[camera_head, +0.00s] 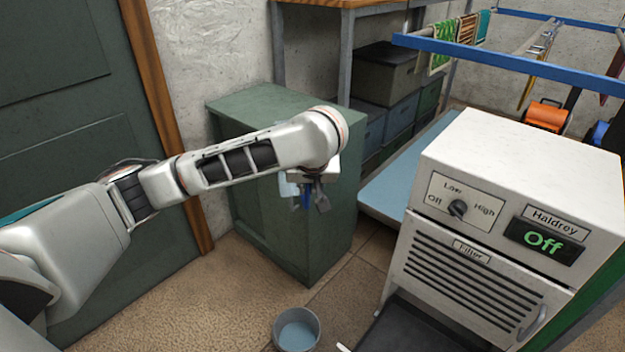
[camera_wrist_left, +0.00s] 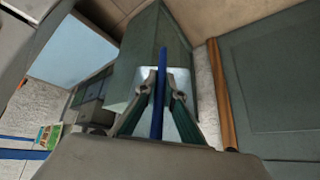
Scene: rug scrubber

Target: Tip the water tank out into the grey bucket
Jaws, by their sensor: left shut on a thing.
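My left gripper (camera_head: 309,202) is in front of the green cabinet and shut on a blue handle bar (camera_wrist_left: 158,95). The handle belongs to the pale, see-through water tank (camera_wrist_left: 181,74), which shows behind the fingers in the left wrist view. In the head view only a light-blue part of the tank (camera_head: 288,187) shows; my wrist hides the rest. I cannot tell its water level. The grey bucket (camera_head: 313,327) stands on the floor below the gripper, apart from it. Its inside looks blue-grey; I cannot tell whether it holds water. My right gripper is out of view.
A green cabinet (camera_head: 262,103) stands close behind my left gripper. The white Haldrey machine (camera_head: 527,150), its display reading Off, stands at right. A blue-topped surface (camera_head: 395,185) lies between them. A blue rail (camera_head: 510,65) crosses the upper right. Floor (camera_head: 190,300) left of the bucket is clear.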

